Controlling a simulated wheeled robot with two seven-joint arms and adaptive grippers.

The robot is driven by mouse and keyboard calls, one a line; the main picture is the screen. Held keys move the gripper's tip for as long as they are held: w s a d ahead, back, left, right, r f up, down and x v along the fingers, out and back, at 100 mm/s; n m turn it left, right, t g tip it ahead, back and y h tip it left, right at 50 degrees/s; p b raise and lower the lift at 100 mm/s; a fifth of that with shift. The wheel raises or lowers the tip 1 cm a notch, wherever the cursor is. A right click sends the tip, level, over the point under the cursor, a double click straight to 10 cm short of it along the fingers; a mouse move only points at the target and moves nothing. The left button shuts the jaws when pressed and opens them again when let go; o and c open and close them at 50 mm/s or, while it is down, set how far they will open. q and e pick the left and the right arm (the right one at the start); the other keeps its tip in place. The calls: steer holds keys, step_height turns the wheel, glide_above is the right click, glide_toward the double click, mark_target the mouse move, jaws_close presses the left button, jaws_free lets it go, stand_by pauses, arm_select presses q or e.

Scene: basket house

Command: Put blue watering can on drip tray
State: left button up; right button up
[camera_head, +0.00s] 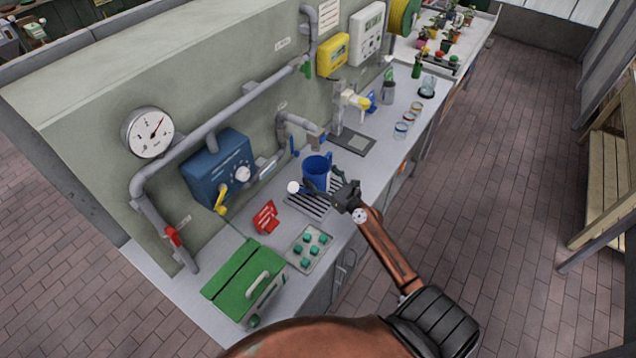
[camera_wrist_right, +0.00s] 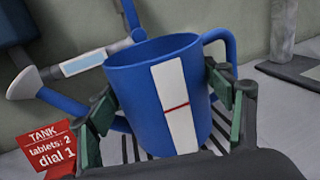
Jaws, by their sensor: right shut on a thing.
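The blue watering can (camera_head: 316,172) is upright at the drip tray (camera_head: 307,206), under the pipe outlet on the counter. In the right wrist view the can (camera_wrist_right: 142,97) fills the middle, with a white label strip with a red line and a handle at the right. My right gripper (camera_head: 337,184) is shut on the can; its green-padded fingers (camera_wrist_right: 165,110) press on both sides. Dark slats of the tray show behind and below the can in the wrist view. Whether the can's base touches the slats is hidden. My left gripper is not in view.
A red sign (camera_head: 265,217), a green box (camera_head: 243,281) and a plate with teal knobs (camera_head: 309,249) sit left of the tray. A dark pad (camera_head: 354,142) and several jars (camera_head: 404,128) are farther along. A blue dial box (camera_head: 220,169) is on the wall.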

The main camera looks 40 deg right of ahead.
mark_target(308, 172)
steer(key=shift+w+f, duration=0.25)
steer(key=shift+f, duration=0.05)
step_height(308, 172, down, 3)
steer(key=b, duration=0.3)
steer(key=shift+f, duration=0.2)
steer(key=shift+r, duration=0.15)
steer(key=shift+f, duration=0.25)
steer(key=o, duration=1.4)
steer(key=shift+c, duration=0.2)
steer(key=shift+r, duration=0.15)
steer(key=shift+s, duration=0.15)
steer(key=s+b, duration=0.1)
steer(key=s, duration=0.9)
steer(key=shift+s+d, duration=0.15)
steer(key=shift+s, duration=0.15)
steer(key=shift+s+b, duration=0.3)
steer(key=shift+s, duration=0.2)
